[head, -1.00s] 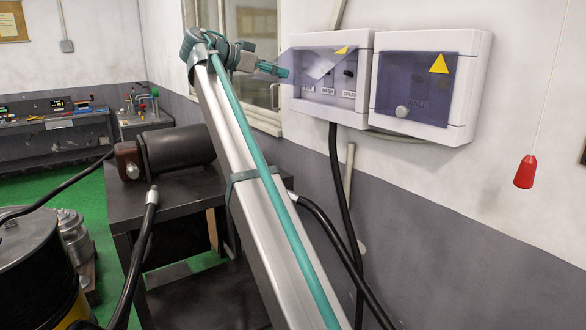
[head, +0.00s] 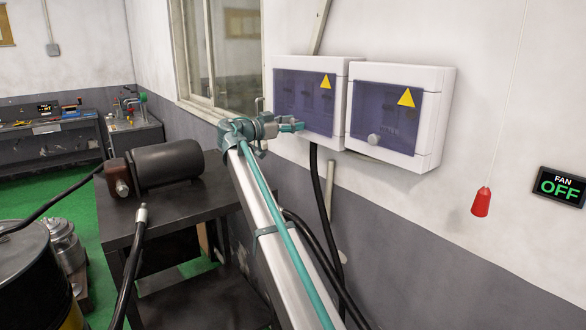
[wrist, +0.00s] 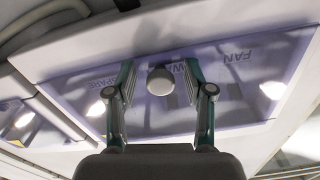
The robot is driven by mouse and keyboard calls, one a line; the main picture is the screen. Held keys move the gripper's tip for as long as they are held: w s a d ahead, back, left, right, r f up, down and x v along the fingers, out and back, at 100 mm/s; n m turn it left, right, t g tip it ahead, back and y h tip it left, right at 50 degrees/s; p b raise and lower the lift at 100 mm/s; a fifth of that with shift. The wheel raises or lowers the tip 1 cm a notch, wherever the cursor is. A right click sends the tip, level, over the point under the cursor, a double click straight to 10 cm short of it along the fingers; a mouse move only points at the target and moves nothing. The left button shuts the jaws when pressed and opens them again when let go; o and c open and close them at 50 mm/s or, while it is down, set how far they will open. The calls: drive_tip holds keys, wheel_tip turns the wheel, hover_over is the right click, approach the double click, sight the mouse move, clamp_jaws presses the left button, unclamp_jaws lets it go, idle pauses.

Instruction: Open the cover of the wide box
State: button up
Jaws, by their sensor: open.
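The wide box is most likely the left white wall box (head: 341,67), which shows several switches through its tinted purple cover (head: 302,98) with a yellow warning triangle. The cover looks shut and flush with the box. My gripper (head: 297,127) is at the cover's lower edge. In the wrist view, the cover (wrist: 235,105) shows labels such as FAN and SPARE behind it. A round white knob (wrist: 160,81) on it sits between my two open fingers, one on each side. I cannot tell whether they touch it. My gripper hides the knob in the head view.
A second white box (head: 437,120) with a purple cover and round knob hangs close on the right. Dark hoses (head: 316,190) run below the boxes. A red pull handle (head: 481,203) hangs at right, near a FAN OFF sign (head: 561,187).

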drive_tip(key=b+v, duration=0.5)
drive_tip(key=v, duration=0.6)
wheel_tip(320, 180, down, 17)
drive_tip(key=w+d+n+y, duration=0.1)
drive_tip(key=d+n+y, duration=0.1)
drive_tip(key=n, duration=0.4)
drive_tip(key=shift+r+n+g+y, duration=0.2)
drive_tip(key=shift+n+g+y, duration=0.1)
drive_tip(key=shift+y, duration=0.5)
